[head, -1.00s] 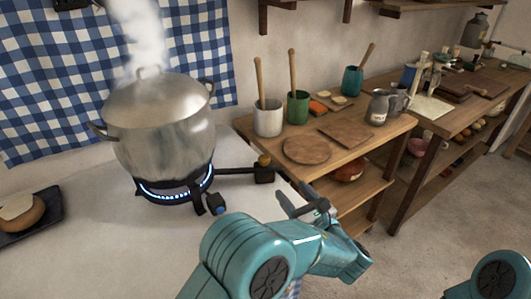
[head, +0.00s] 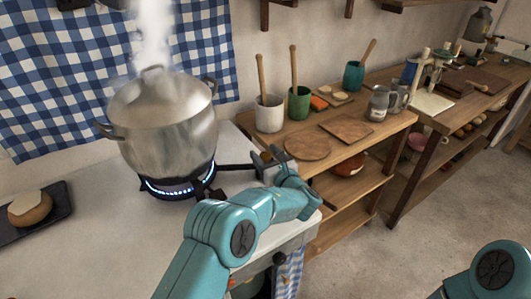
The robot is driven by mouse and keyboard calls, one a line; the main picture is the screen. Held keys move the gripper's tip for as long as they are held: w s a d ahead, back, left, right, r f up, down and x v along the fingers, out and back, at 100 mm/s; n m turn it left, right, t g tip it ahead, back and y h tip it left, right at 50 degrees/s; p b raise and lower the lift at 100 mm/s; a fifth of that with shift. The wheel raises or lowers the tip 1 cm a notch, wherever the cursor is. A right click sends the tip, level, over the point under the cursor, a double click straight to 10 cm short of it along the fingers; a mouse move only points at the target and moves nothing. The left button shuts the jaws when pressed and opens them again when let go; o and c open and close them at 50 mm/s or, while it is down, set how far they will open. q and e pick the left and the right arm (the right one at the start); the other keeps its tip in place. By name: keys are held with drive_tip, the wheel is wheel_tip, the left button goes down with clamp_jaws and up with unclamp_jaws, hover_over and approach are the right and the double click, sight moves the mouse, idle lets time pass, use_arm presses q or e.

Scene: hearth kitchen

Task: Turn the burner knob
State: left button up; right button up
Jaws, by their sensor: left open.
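The burner (head: 178,190) is lit with a ring of blue flame. A black arm runs right from it to the small brass-coloured burner knob (head: 265,156), at the counter's right edge. My left gripper (head: 268,161) is open at this knob, its fingers partly hiding it. I cannot tell whether they touch it. My right gripper is out of view; only a part of my right arm shows at the lower right.
A large steaming pot (head: 165,125) stands on the burner. A bread roll on a dark tray (head: 62,212) lies at the left. A wooden shelf table (head: 385,135) with cups, boards and jugs stands beyond the counter's right edge.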

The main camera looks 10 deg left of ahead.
use_arm(q)
drive_tip(key=shift+w+a, duration=0.1)
drive_tip(key=shift+w, duration=0.05)
drive_tip(key=c, duration=1)
drive_tip(key=shift+o, duration=0.2)
drive_tip(key=shift+f+n+g+y+b, duration=0.25)
drive_tip(key=shift+n+g+y+b, duration=0.3)
drive_tip(key=shift+b, duration=0.7)
drive_tip(key=shift+r+n+g+y+b, duration=0.25)
drive_tip(key=shift+n+g+y+b, duration=0.7)
drive_tip(key=shift+g+y, duration=0.15)
drive_tip(key=o, duration=1)
drive_tip(key=shift+c, duration=0.2)
